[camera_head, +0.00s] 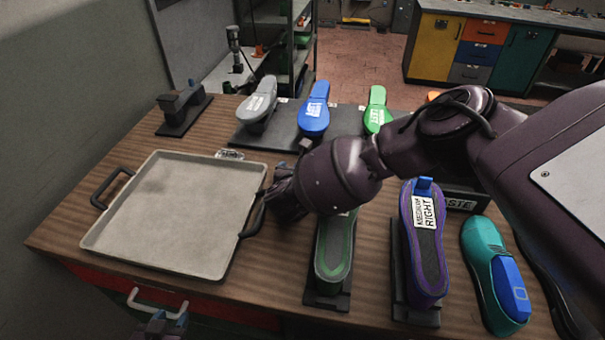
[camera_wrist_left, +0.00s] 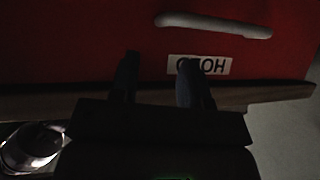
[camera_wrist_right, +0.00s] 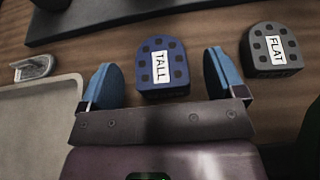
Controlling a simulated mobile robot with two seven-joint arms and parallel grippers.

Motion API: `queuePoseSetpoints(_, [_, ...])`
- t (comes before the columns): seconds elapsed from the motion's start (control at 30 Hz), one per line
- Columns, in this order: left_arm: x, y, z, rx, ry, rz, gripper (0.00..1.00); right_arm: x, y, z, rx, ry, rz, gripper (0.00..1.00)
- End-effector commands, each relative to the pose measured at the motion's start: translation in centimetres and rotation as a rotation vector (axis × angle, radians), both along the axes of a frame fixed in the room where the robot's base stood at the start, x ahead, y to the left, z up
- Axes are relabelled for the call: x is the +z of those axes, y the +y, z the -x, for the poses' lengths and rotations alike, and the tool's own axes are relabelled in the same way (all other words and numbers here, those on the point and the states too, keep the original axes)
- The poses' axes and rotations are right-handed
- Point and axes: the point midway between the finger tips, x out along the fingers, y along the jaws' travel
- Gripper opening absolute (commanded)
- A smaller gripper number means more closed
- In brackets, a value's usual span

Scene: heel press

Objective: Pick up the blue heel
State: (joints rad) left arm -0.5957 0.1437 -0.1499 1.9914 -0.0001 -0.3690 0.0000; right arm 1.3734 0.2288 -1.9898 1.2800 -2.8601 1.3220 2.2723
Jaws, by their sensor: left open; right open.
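The blue heel (camera_wrist_right: 162,68), a dark blue block with round dark spots and a white "TALL" label, lies on the wooden table in the right wrist view. My right gripper (camera_wrist_right: 163,77) is open, its two blue-padded fingers on either side of the heel in the picture. I cannot tell how far above it they are, and no grip shows. In the head view my right arm and gripper (camera_head: 285,192) hide the heel. My left gripper (camera_head: 160,328) is at the bottom edge there. In the left wrist view (camera_wrist_left: 160,80) it is open and empty, facing a red drawer front.
A dark "FLAT" heel (camera_wrist_right: 271,50) lies right of the blue heel. A grey tray (camera_head: 170,215) is at left, with a small pale piece (camera_head: 229,155) behind it. Shoe forms stand behind: grey (camera_head: 260,103), blue (camera_head: 314,112), green (camera_head: 377,110). A teal shoe (camera_head: 490,270) stands at right.

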Motion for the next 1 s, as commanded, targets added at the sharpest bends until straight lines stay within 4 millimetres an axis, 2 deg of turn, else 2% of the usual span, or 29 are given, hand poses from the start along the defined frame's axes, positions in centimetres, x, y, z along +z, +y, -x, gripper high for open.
queuePoseSetpoints(0.13, [0.00,-0.02,0.05,0.001,0.001,0.001,0.43,-0.37,-0.22,-0.88,0.000,0.000,0.000,0.89])
queuePoseSetpoints(0.4, [-0.23,0.04,0.48,0.004,0.009,0.001,0.43,-0.42,-0.24,-1.06,0.001,0.000,0.001,0.89])
queuePoseSetpoints(0.8, [-0.28,0.04,0.53,0.004,0.010,0.001,0.43,-0.37,-0.23,-1.07,0.001,-0.001,0.000,0.32])
queuePoseSetpoints(1.0, [-0.20,0.01,0.32,0.002,0.006,0.001,0.43,-0.36,-0.23,-1.07,0.001,-0.001,0.000,0.31])
